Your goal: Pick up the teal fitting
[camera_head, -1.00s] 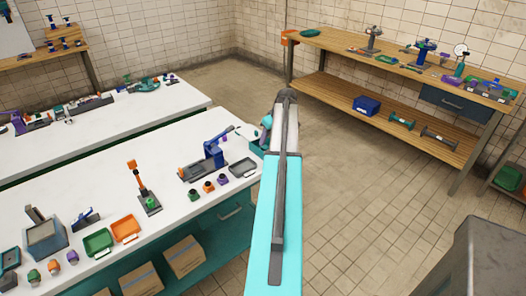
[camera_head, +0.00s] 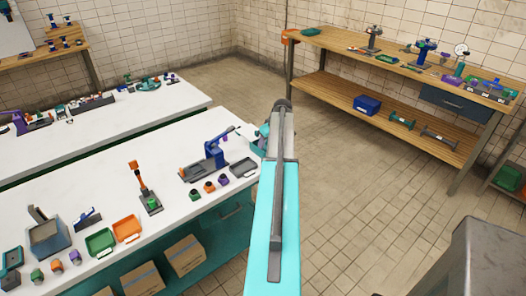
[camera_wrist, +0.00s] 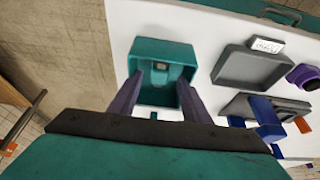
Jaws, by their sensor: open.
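In the wrist view, a teal fitting (camera_wrist: 159,76) with a small greyish spot near its top lies inside an open teal bin (camera_wrist: 184,52). My gripper (camera_wrist: 160,80) is open. Its two purple fingers reach over the bin, one on each side of the fitting, with a gap between them. I cannot tell how far above the fitting the fingertips are. In the head view, my arm covers part of the bin (camera_head: 256,146) at the right end of the white bench, and the fitting cannot be made out.
A grey tray (camera_head: 243,167) stands beside the bin; it also shows in the wrist view (camera_wrist: 250,75). A blue-handled tool on a grey base (camera_head: 206,168) and several small coloured fittings are nearby. The white bench (camera_head: 110,180) ends close to the bin, with open floor beyond.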

